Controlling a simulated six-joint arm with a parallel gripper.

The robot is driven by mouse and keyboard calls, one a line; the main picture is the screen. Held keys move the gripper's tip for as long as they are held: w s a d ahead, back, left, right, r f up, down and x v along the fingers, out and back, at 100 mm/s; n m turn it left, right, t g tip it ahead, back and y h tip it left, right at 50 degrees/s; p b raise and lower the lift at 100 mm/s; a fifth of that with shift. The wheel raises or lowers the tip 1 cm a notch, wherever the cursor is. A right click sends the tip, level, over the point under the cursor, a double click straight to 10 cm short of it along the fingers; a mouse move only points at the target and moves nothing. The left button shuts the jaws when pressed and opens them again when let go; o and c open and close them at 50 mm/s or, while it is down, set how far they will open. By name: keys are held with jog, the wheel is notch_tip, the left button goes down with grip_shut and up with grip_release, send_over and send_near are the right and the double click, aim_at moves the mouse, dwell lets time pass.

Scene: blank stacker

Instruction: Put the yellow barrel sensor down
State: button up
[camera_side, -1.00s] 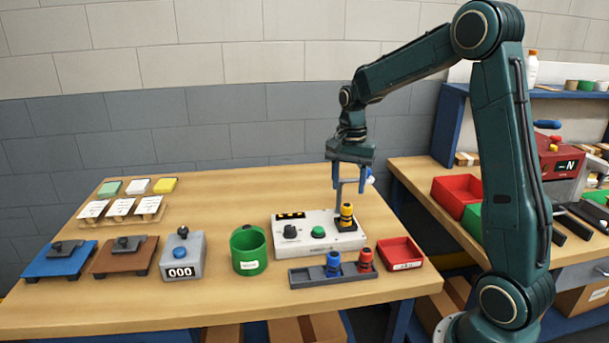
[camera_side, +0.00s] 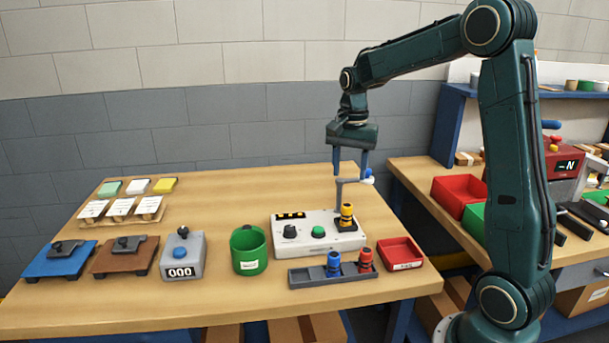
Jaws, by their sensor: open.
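The yellow barrel sensor (camera_side: 346,213), yellow with dark bands, stands upright on the dark seat at the right end of the light grey test box (camera_side: 325,241). My gripper (camera_side: 350,170) is open and empty, above the sensor and apart from it, with its blue fingers pointing down. A grey post with an arm (camera_side: 339,194) rises from the back of the box beside the sensor, just below the fingers. The blue barrel sensor (camera_side: 333,262) and the red barrel sensor (camera_side: 365,260) stand in the dark rack (camera_side: 308,278) in front of the box.
A red tray (camera_side: 400,254) sits right of the rack, and a green cup (camera_side: 249,252) left of the box. A grey counter (camera_side: 183,256) and blue (camera_side: 60,260) and brown (camera_side: 124,257) fixtures stand further left. The table's back middle is clear.

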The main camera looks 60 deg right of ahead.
jog(key=s+a+r+n+t, duration=0.3)
jog(key=s+a+r+n, duration=0.4)
jog(key=a, duration=0.4)
jog(key=s+a+f+n+t, duration=0.2)
jog(key=s+a+n, duration=0.5)
jog(key=s, duration=0.5)
jog(key=shift+s+a+n+t, duration=0.2)
jog(key=shift+s+n+t, duration=0.15)
jog(key=shift+n, duration=0.15)
